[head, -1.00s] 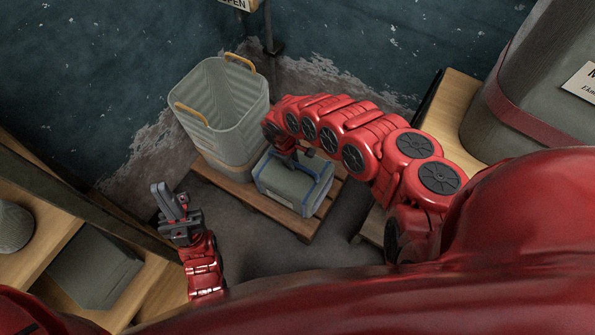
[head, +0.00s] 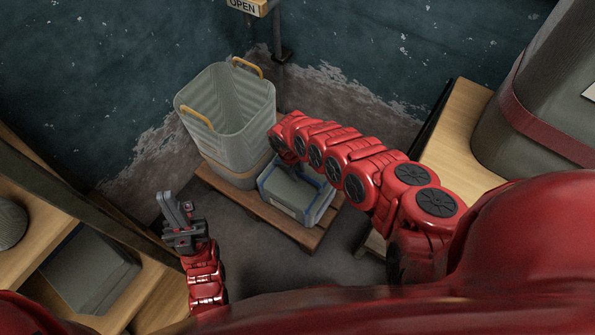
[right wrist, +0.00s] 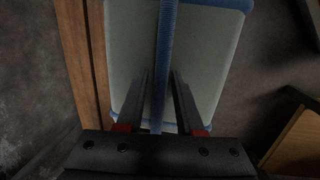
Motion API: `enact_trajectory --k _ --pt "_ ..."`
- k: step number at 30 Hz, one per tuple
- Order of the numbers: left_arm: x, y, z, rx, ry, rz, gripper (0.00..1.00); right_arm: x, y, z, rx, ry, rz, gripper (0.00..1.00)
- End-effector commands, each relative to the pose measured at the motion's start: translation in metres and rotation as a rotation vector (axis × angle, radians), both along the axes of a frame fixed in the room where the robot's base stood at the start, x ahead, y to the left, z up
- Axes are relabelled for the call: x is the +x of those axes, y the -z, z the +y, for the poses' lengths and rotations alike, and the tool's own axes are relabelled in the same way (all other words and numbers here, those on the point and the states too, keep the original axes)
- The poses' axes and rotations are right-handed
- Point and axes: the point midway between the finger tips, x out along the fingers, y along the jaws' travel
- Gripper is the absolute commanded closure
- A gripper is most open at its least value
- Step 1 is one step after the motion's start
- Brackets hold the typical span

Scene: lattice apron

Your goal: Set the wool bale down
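The wool bale (head: 294,193) is a grey-green block with blue edging, and it appears to rest on the wooden pallet (head: 262,214), to the right of the tall basket. In the right wrist view the bale (right wrist: 205,60) fills the middle, with a blue strap (right wrist: 167,45) along it. My right gripper (right wrist: 160,82) is over the bale with its fingers apart, one on each side of the strap, with gaps showing. In the head view my right arm hides part of the bale's top. My left gripper (head: 175,208) points up, empty, away from the bale; its finger gap is unclear.
A grey basket (head: 228,115) with yellow handles stands at the back of the pallet. Wooden shelving (head: 150,292) is at lower left, and a wooden bench (head: 458,140) with a large grey bin (head: 535,105) is at right. Dark floor (head: 265,265) is clear in front.

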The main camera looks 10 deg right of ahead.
Motion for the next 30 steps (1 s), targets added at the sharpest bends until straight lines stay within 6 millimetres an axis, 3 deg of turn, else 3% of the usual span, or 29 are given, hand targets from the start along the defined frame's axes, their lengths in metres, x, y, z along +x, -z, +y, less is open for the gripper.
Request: enact_trajectory --k 13,24,30 --pt "0.0 -0.005 0.0 0.0 0.0 0.0 1.0 -0.001 -0.008 0.001 0.001 -0.002 0.002 0.5" --pt "0.0 -0.035 0.0 0.0 0.0 0.0 1.0 -0.001 -0.081 0.012 -0.002 -0.002 0.001 0.5" --pt "0.0 -0.044 0.0 0.0 0.0 0.0 1.0 -0.002 -0.11 0.018 0.0 -0.001 0.0 0.5"
